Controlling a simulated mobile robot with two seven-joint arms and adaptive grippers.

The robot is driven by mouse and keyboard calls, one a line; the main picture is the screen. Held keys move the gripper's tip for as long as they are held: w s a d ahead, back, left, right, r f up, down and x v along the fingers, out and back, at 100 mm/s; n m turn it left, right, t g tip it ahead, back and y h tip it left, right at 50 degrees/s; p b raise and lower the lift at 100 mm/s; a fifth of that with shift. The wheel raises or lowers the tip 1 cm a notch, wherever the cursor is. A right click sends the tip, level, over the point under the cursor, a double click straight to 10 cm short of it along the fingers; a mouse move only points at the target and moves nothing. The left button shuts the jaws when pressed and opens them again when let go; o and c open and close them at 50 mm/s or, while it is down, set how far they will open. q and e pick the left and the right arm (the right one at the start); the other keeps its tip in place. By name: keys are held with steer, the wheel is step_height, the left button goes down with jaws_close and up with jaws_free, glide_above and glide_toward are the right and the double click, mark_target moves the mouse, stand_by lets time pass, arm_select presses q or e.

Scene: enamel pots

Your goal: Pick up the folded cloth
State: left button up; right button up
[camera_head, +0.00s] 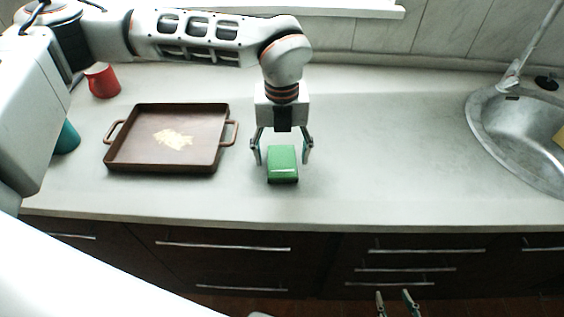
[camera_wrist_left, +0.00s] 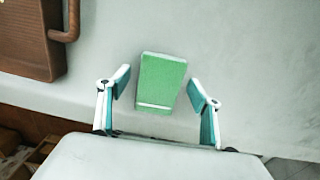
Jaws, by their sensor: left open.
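The folded cloth (camera_head: 282,164) is a small green block-like bundle with a pale stripe near one end. It lies on the counter near its front edge. My left gripper (camera_head: 282,156) is open above it, with one finger on each side of the cloth. In the left wrist view the cloth (camera_wrist_left: 161,82) sits between and just beyond the open fingertips (camera_wrist_left: 163,88), with a gap on each side. No contact shows. My right gripper (camera_head: 397,298) shows only its two fingertips, spread apart, at the bottom of the head view, in front of the drawers.
A brown tray (camera_head: 122,157) with two handles and a pale patch stands left of the cloth. A red cup (camera_head: 102,82) and a teal cup (camera_head: 67,138) are further left. A metal sink (camera_head: 490,125) is at the right. The counter between cloth and sink is clear.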

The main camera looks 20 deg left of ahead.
mark_target(281, 156)
arm_select(q)
steer(key=c, duration=1.2)
steer(key=shift+r, duration=0.1)
step_height(281, 156, up, 20)
steer(key=shift+f+p, duration=0.1)
steer(key=shift+p, duration=0.4)
steer(key=shift+o, duration=0.5)
steer(key=shift+w+a, duration=0.1)
steer(key=shift+w, duration=0.05)
